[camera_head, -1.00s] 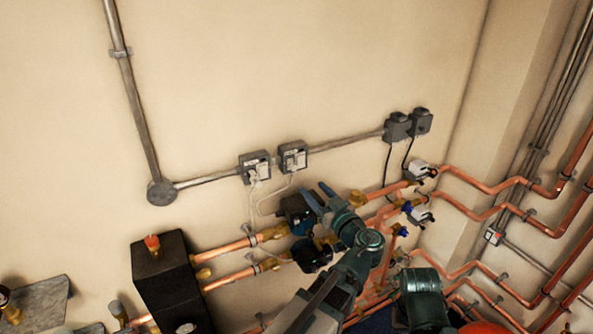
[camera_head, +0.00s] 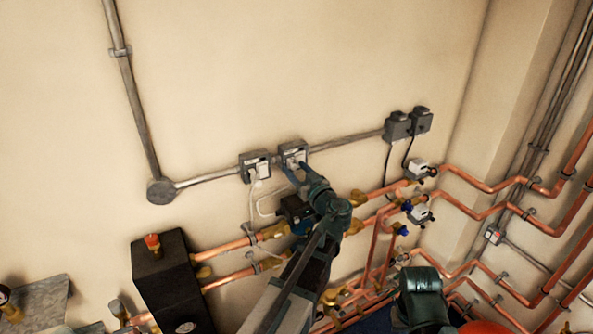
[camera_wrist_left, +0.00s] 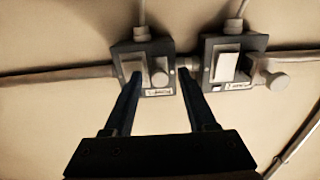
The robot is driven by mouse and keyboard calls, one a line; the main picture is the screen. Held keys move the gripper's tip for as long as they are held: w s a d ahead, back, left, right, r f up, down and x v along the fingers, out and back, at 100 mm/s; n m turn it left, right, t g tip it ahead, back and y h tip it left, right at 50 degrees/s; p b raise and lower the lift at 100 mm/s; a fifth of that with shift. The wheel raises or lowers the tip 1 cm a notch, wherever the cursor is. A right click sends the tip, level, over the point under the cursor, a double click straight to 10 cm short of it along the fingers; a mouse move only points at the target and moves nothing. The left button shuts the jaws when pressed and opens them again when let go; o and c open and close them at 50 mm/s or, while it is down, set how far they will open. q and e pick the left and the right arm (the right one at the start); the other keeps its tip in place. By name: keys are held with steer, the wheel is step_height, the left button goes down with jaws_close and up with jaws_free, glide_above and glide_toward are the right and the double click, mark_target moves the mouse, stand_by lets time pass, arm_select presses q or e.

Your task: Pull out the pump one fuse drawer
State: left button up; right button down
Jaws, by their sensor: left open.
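Two grey switch boxes sit side by side on the wall conduit in the head view: a left box (camera_head: 255,166) and a right box (camera_head: 293,154). The left wrist view shows them inverted, cables upward, with the nearer box (camera_wrist_left: 144,48) at left and the other (camera_wrist_left: 231,58) at right. Each has a white rocker and a round pale knob, one on the nearer box (camera_wrist_left: 159,79) and one projecting sideways from the other (camera_wrist_left: 276,81). Labels are too small to read. My left gripper (camera_wrist_left: 160,75) is open, its fingertips around the nearer box's front; contact is unclear.
Copper pipes (camera_head: 230,250) with brass fittings and a pump (camera_head: 296,211) lie below the boxes. A black box (camera_head: 170,280) stands at lower left. Two more grey boxes (camera_head: 408,124) are on the conduit at right.

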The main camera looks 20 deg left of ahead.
arm_select(q)
jaws_close()
stand_by(1.3)
